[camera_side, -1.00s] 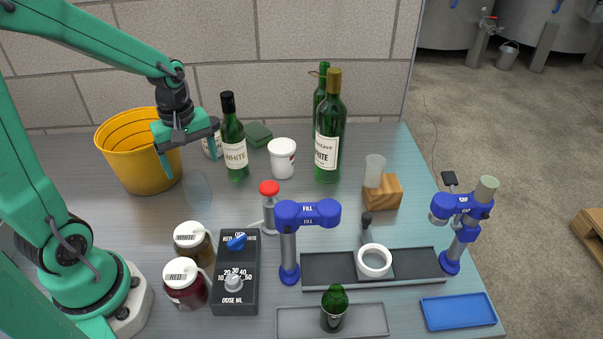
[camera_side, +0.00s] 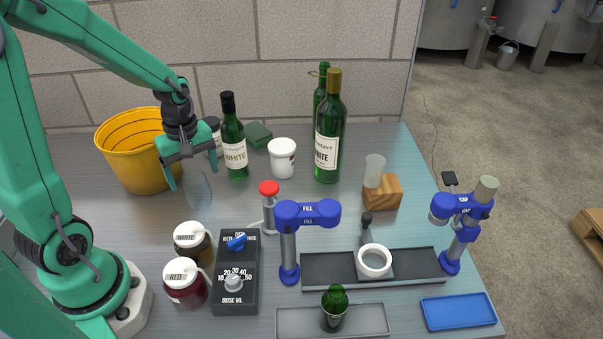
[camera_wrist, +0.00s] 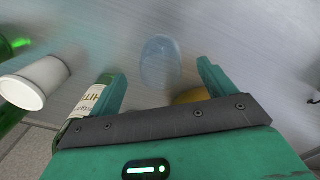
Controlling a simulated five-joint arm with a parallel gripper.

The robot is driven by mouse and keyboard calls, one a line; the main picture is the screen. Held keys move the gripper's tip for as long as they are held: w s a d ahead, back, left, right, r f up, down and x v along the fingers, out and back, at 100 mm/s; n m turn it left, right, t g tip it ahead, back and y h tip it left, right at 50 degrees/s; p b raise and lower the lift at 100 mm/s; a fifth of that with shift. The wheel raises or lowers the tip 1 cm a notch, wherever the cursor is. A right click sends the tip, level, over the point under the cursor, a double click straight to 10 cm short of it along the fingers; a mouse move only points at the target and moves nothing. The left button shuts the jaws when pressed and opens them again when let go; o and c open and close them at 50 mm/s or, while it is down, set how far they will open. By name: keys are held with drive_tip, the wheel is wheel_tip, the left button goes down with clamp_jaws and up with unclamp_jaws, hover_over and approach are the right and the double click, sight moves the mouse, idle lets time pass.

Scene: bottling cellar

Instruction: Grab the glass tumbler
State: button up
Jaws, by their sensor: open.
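The glass tumbler (camera_side: 198,192) is clear and faintly visible on the metal bench, right of the yellow bucket. In the wrist view the tumbler (camera_wrist: 160,60) shows as a pale bluish outline between and beyond my finger tips. My gripper (camera_side: 195,172) is open and empty, just above the tumbler in the side view. Its two green fingers show spread in the wrist view (camera_wrist: 163,75). I cannot tell how much height lies between the fingers and the glass.
The yellow bucket (camera_side: 138,165) stands close left of my gripper. A green WHITE bottle (camera_side: 234,146) and a white tub (camera_side: 282,158) stand to the right.

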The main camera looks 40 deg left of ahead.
sight(195, 180)
drive_tip(key=shift+f, duration=2.6)
drive_tip(key=c, duration=1.1)
drive_tip(key=shift+r, duration=0.25)
drive_tip(key=shift+r, duration=0.8)
drive_tip(key=r, duration=0.2)
drive_tip(key=shift+s+d+r, duration=0.1)
drive_tip(key=shift+d+r, duration=0.2)
drive_tip(key=shift+d, duration=0.05)
drive_tip(key=s+d+r, duration=0.2)
drive_tip(key=d+r, duration=0.4)
drive_tip(key=d, duration=0.4)
drive_tip(key=shift+s+d+r, duration=0.2)
drive_tip(key=shift+s+d, duration=0.1)
